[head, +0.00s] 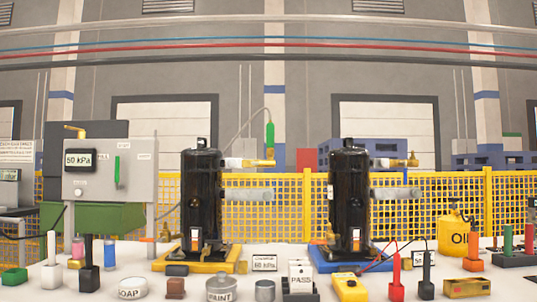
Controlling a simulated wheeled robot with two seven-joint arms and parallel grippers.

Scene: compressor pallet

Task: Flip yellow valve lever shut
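A yellow lever-like part (75,129) stands on top of the grey control box (110,185) at the left, bent over toward the left. It is small, and I cannot tell for sure that it is the valve lever. The box has a display reading 50 kPa (79,158) and an upright green handle (117,171). A green-handled hose end (270,138) rises above a brass fitting (262,163) beside the left black compressor (201,200). A brass fitting (412,160) is also at the right compressor (348,198). Neither gripper is in view.
The compressors stand on a yellow base (222,267) and a blue base (322,258). The white table's front holds soap and paint tins (220,288), a PASS card (300,276), a yellow meter (349,288) and probe stands. A yellow oil can (455,234) is at right. Yellow mesh fencing (290,215) is behind.

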